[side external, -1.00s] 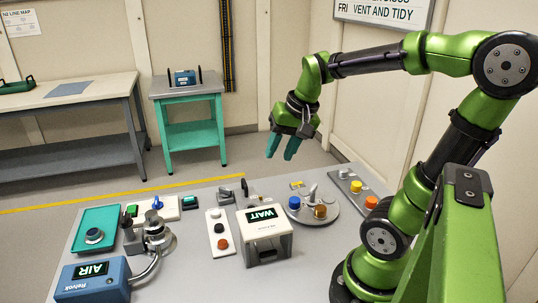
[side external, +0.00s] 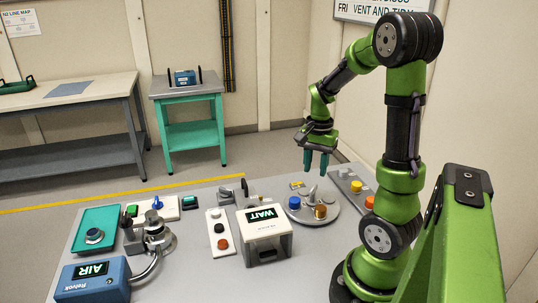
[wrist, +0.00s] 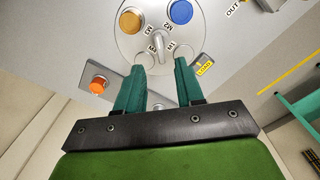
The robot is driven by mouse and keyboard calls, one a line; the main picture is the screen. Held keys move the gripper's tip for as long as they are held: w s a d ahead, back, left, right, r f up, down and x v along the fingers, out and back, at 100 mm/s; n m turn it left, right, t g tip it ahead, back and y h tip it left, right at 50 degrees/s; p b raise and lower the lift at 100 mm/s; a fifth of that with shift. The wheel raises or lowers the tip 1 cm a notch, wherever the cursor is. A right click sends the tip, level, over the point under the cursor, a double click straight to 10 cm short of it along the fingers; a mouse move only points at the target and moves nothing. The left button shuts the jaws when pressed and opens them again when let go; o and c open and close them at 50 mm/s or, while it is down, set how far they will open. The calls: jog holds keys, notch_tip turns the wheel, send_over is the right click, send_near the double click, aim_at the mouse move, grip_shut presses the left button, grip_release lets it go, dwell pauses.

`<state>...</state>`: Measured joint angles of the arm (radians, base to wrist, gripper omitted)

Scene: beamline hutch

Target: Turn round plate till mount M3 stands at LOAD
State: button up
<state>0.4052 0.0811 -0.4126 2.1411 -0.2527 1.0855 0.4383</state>
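The grey round plate (side external: 328,219) lies on the bench and shows in the wrist view (wrist: 127,42). A brown-orange puck (wrist: 131,20) sits by label M3 and a blue puck (wrist: 180,11) by label M2, on the side away from my fingers. The grey mount marked M1 (wrist: 184,50) is nearest the yellow LOAD label (wrist: 205,68). A grey upright handle (wrist: 160,42) stands at the plate's centre. My gripper (wrist: 164,66) is open and empty, pointing down above the plate, also in the side view (side external: 316,168). My fingers partly hide the plate's near edge.
A strip with yellow and orange knobs (side external: 355,188) lies beside the plate. A white box reading WAIT (side external: 265,232) stands left of it, near a white button panel (side external: 220,232). An AIR unit (side external: 92,278) and teal tray (side external: 88,220) are farther left.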

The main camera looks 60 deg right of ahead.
aim_at(314, 187)
notch_tip(314, 187, down, 6)
jog(key=shift+f, duration=0.15)
dwell(0.3)
grip_shut()
dwell(1.3)
